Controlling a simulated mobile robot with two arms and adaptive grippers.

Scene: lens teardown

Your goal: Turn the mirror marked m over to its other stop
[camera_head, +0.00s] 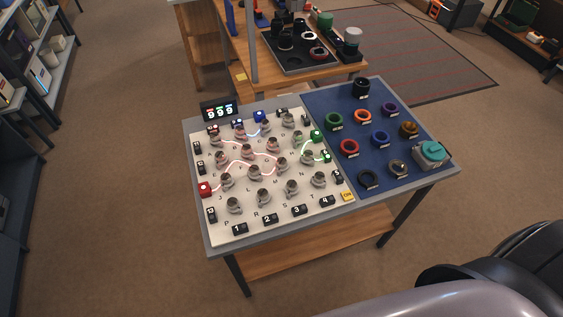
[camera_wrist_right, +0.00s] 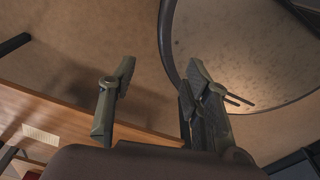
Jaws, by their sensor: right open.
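The white board (camera_head: 255,217) holds rows of small grey mirrors on round mounts, with small letters beside them. The letters are tiny and blurred. The mirror that seems to be marked m (camera_head: 281,164) is third from the left in the third row; I cannot read its letter surely or tell which stop it rests on. Glowing lines run between several mirrors. My right gripper (camera_wrist_right: 160,66) is open and empty in the right wrist view, with floor behind it and no mirror in that view. My left gripper is not in view.
A blue panel (camera_head: 326,108) right of the board carries several coloured rings and a teal-topped device (camera_head: 430,154). Another wooden table (camera_head: 252,83) with a black tray stands behind. Brown floor is clear at left.

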